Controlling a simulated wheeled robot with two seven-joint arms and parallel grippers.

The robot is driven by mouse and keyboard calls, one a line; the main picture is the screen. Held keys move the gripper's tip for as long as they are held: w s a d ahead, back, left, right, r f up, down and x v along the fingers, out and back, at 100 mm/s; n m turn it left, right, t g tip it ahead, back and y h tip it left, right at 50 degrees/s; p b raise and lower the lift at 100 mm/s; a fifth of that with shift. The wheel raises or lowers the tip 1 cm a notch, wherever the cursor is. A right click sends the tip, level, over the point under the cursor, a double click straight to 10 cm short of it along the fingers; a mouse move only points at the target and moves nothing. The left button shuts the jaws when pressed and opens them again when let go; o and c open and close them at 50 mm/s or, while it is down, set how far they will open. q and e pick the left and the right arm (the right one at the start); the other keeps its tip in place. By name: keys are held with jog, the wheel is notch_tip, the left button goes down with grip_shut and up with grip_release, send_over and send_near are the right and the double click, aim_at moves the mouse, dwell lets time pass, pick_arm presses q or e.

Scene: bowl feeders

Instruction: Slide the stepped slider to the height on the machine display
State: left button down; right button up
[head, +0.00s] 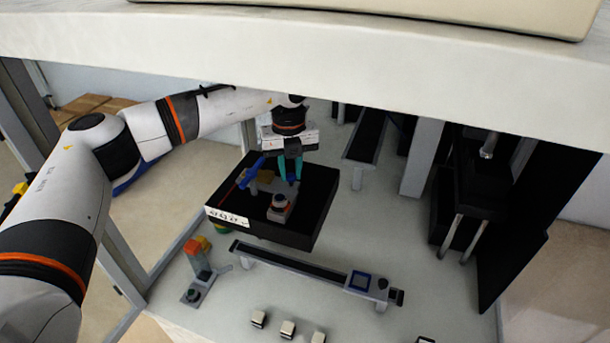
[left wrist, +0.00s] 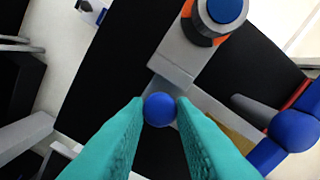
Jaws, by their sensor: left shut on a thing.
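My left gripper (head: 290,168) reaches down over a black box-shaped machine (head: 300,222). Its teal fingers are shut on a round blue knob (left wrist: 160,109), which also shows in the head view (head: 291,181). The knob sits at a light grey bar on the machine top, seemingly the stepped slider (left wrist: 181,62). A white label with dark characters is on the machine's front left, not clearly legible. My right gripper is not in view.
A grey part with an orange ring (left wrist: 205,38) and a blue-tipped lever (left wrist: 293,130) are close by on the machine. A small orange-and-grey device (head: 198,262) stands front left. Several small white blocks (head: 288,328) lie in front. A thick pale beam (head: 300,55) crosses above.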

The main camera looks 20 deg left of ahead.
pick_arm(q)
jog(key=shift+a, duration=0.95)
jog(key=shift+d+r, duration=0.1)
jog(key=c, duration=1.4)
grip_release()
jog(key=shift+o, duration=1)
jog(key=shift+a, duration=0.25)
jog(key=shift+d, duration=0.15)
jog(key=shift+r, duration=0.2)
notch_tip(320, 180, up, 7)
jog(key=b, duration=0.2)
